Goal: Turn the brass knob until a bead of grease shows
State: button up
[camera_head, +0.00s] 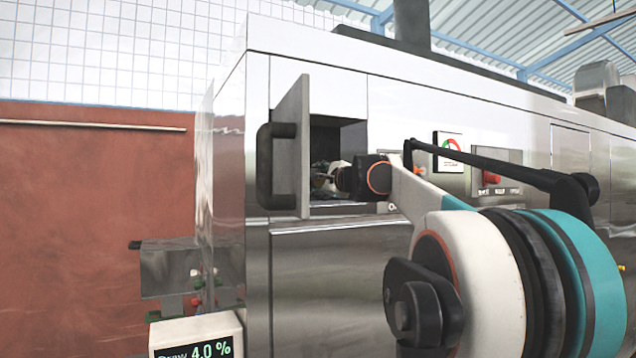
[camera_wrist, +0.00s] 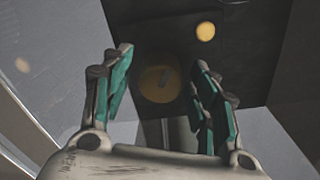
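In the wrist view, a round, dull brass-coloured knob (camera_wrist: 158,84) with a grey mark on its face sits in shadow inside the machine's compartment. My gripper (camera_wrist: 163,62) is open, its teal-padded fingers spread to the left and right of the knob in the picture. I cannot tell whether the fingers reach to its depth, and no contact shows. A smaller, brighter yellow disc (camera_wrist: 206,31) is above and to the right; I cannot tell what it is. In the head view, my gripper (camera_head: 326,178) is at the compartment opening, and the knob is hidden. I see no grease bead.
The compartment door (camera_head: 291,150) stands open at the left of the opening, with a black handle (camera_head: 275,166). The dark opening (camera_head: 345,136) is narrow around my gripper. A display box (camera_head: 196,338) reading 4.0 % is at lower left. A red button (camera_head: 491,178) is farther right.

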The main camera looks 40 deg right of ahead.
jog(key=shift+s, duration=0.1)
jog(key=v, duration=0.7)
jog(key=shift+s, duration=0.2)
jog(key=shift+f, duration=0.1)
dwell(0.6)
